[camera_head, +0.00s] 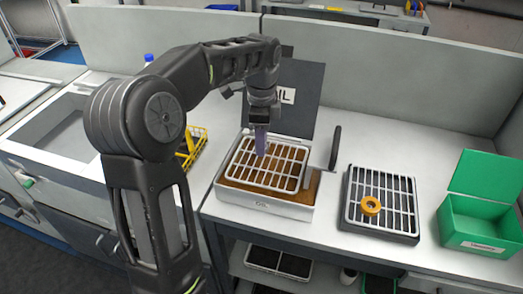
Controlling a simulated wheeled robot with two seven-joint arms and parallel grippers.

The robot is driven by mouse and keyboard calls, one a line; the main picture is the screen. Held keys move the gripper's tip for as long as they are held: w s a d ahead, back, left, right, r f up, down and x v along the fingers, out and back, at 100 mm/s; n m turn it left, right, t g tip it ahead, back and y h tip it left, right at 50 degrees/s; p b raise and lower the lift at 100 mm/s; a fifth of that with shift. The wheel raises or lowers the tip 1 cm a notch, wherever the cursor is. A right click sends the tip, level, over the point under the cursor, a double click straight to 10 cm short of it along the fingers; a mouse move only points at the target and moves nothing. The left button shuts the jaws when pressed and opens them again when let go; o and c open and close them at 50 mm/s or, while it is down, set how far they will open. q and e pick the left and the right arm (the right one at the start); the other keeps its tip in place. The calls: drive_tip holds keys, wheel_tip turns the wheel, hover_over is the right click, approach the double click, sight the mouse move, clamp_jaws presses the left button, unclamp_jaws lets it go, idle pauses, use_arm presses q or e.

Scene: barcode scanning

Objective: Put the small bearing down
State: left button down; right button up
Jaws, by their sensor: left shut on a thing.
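My left gripper (261,143) points down above the wire rack (243,178) of the oil tray (262,204). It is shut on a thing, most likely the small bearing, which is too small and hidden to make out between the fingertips. The fingertips are over the upper middle part of the rack; I cannot tell whether they touch it. An orange ring-shaped bearing (371,205) lies flat on the wire rack of the dark tray (383,235) to the right. My right gripper is not in view.
A dark upright handle (335,147) stands at the oil tray's right side, and a dark panel (302,95) behind it. An open green box (480,220) is at the far right. A yellow basket (192,146) stands left. Bare tabletop lies between the trays.

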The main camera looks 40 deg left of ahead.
use_arm(q)
wheel_tip(320, 180, down, 3)
drive_tip(key=shift+r, duration=0.1)
drive_tip(key=shift+f, duration=0.5)
drive_tip(key=c, duration=0.9)
unclamp_jaws()
drive_tip(key=shift+f, duration=0.1)
drive_tip(key=shift+c, duration=0.2)
drive_tip(key=shift+r, duration=0.2)
wheel_tip(320, 180, up, 6)
drive_tip(key=shift+r, duration=0.2)
wheel_tip(320, 180, up, 6)
drive_tip(key=p, duration=0.4)
drive_tip(key=shift+f, duration=0.2)
